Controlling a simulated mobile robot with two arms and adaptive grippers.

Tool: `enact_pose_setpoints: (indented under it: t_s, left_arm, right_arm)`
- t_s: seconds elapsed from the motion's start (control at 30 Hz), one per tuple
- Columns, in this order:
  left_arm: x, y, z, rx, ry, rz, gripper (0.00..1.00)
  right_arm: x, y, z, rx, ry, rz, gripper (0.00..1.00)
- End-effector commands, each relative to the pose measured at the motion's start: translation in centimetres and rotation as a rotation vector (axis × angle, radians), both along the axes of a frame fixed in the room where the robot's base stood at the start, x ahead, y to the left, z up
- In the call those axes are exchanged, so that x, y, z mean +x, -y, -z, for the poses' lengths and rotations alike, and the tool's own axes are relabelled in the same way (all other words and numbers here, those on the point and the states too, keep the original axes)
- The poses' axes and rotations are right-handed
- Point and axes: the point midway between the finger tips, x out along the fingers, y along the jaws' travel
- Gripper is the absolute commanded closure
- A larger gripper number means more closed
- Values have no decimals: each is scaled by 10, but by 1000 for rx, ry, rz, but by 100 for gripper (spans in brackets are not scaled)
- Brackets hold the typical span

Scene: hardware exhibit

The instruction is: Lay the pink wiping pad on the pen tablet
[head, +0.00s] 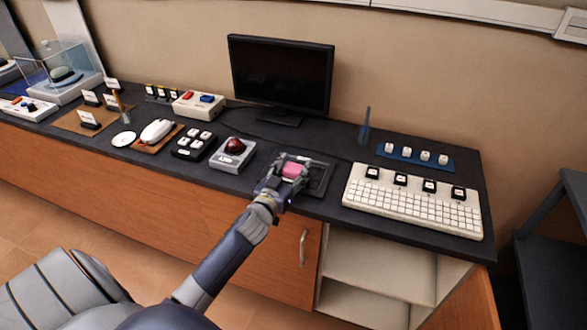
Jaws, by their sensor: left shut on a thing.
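The pink wiping pad (294,170) is in my left gripper (289,174), which is shut on it. The gripper and pad are over the dark pen tablet (319,180), covering its left part. The tablet lies flat on the dark counter, between the trackball and the large keyboard. I cannot tell whether the pad touches the tablet or is held above it. My right gripper does not show.
A red trackball unit (233,154) stands just left of the gripper. A white keyboard (413,202) lies to the right. A black monitor (281,75) stands behind. A blue tray with white keycaps (414,157) and a pen in a stand (365,127) are at the back right.

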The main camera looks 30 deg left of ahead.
Motion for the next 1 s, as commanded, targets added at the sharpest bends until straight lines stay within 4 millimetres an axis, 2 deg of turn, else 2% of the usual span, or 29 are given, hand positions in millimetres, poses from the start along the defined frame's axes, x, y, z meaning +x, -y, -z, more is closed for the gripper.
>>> enact_pose_setpoints:
  t_s: [0.13, 0.17, 0.2, 0.23, 0.67, 0.83, 1.0]
  left_arm:
    - [0, 0, 4, 0, 0, 0, 67]
    - [0, 0, 3, 0, 0, 0, 42]
    - [0, 0, 3, 0, 0, 0, 33]
    - [0, 0, 3, 0, 0, 0, 28]
    - [-1, 0, -2, 1, 0, 0, 28]
    - [-25, 4, 0, -1, -3, 0, 28]
    - [-60, 10, -1, 0, -3, 0, 28]
  right_arm:
    - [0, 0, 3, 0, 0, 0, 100]
    - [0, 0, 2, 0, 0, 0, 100]
    - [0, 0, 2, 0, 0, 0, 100]
    - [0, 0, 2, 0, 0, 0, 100]
    - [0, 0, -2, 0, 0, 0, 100]
    - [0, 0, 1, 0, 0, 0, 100]
    - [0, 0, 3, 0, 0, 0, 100]
